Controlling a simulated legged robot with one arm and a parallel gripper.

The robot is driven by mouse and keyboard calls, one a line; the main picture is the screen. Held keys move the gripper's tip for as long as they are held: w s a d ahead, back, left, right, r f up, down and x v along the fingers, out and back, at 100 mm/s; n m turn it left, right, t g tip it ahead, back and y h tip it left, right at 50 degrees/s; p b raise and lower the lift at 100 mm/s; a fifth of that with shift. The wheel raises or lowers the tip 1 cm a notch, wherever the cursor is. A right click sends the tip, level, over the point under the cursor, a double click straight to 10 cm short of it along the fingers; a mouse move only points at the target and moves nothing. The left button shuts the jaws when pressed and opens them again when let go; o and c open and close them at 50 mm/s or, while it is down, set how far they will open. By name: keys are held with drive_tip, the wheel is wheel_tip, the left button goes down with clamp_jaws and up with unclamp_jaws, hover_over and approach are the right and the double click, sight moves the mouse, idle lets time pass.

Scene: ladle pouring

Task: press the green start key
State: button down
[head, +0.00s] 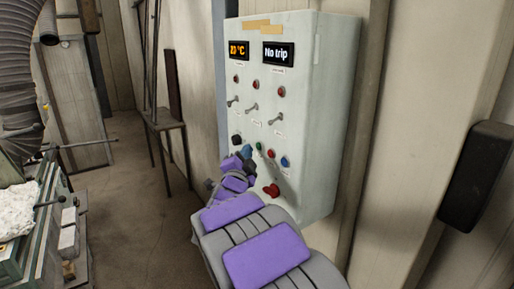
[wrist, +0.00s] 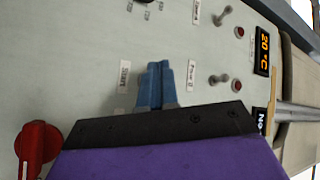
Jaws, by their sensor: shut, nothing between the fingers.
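The green start key (head: 259,147) is a small round button in the lower row of a pale wall panel (head: 330,110). My gripper (head: 247,152) is just left of it in the head view, close to the panel; I cannot tell whether it touches. In the wrist view the blue fingertips (wrist: 155,84) are together and empty, pointing at the panel between a label like "Start" (wrist: 124,76) and one like "Power 2" (wrist: 191,75). The green key does not show in the wrist view; the fingers may hide it.
Beside the key are a black knob (head: 237,140), a red button (head: 271,153) and a blue button (head: 285,162). A large red knob (head: 271,190) is below. Toggle switches (head: 252,107), red lamps (head: 256,85) and a "No trip" display (head: 278,53) are above.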

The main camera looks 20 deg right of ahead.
drive_tip(key=shift+d, duration=0.15)
idle(0.4)
drive_tip(key=shift+d+b, duration=0.3)
drive_tip(key=shift+b, duration=0.05)
drive_tip(key=shift+w+d+b, duration=0.15)
drive_tip(key=shift+d+b, duration=0.15)
drive_tip(key=shift+d, duration=0.05)
idle(0.7)
drive_tip(key=shift+a, duration=0.1)
drive_tip(key=shift+s+a, duration=0.25)
drive_tip(key=shift+a, duration=0.35)
drive_tip(key=a, duration=0.1)
drive_tip(key=s+a, duration=0.1)
drive_tip(key=a, duration=0.1)
drive_tip(key=a+p, duration=0.1)
drive_tip(key=shift+s+a, duration=0.25)
drive_tip(key=shift+a, duration=0.15)
idle(0.8)
